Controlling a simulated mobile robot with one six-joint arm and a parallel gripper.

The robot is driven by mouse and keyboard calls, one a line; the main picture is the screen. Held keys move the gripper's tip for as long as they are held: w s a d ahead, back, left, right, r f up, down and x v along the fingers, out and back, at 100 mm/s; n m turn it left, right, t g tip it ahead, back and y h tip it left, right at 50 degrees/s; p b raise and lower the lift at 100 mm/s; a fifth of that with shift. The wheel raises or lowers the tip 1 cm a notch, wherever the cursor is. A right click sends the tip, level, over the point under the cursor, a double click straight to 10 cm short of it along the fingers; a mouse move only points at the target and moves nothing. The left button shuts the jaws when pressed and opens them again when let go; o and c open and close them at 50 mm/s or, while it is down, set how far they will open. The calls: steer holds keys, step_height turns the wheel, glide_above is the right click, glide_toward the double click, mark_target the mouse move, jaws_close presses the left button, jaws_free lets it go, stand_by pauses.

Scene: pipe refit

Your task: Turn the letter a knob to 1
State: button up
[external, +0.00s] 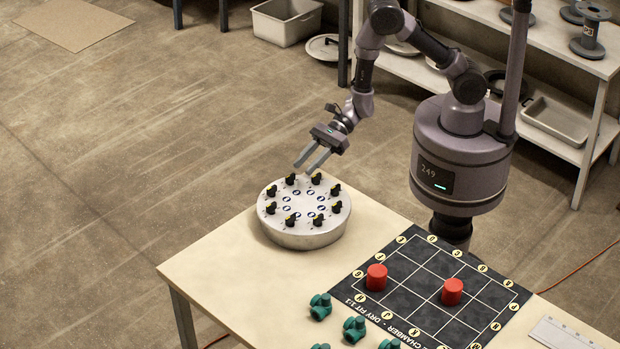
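A round silver knob panel (304,237) stands on the table's far left part. Several small black knobs sit in a ring on its top, such as the far-left knob (291,179) and the right knob (347,190). Blue and white round marks lie inside the ring. The letters and numbers are too small to read, so I cannot tell which knob is a or how it is set. My gripper (304,170) is above the panel's far edge, pointing down to the left. Its two fingers are apart with nothing between them.
A black grid board (400,268) with two red cylinders (376,277) lies right of the panel. Several green pipe fittings (355,328) stand at the front. A ruler-like plate (560,335) lies at the right. The table's left part (215,270) is clear.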

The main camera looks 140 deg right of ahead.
mark_target(272, 204)
steer(key=b+x, duration=0.3)
steer(key=x, duration=1.2)
steer(key=shift+a+f, duration=0.15)
steer(key=shift+w+f, duration=0.15)
steer(key=shift+w, duration=0.45)
steer(key=shift+c, duration=0.2)
jaws_close()
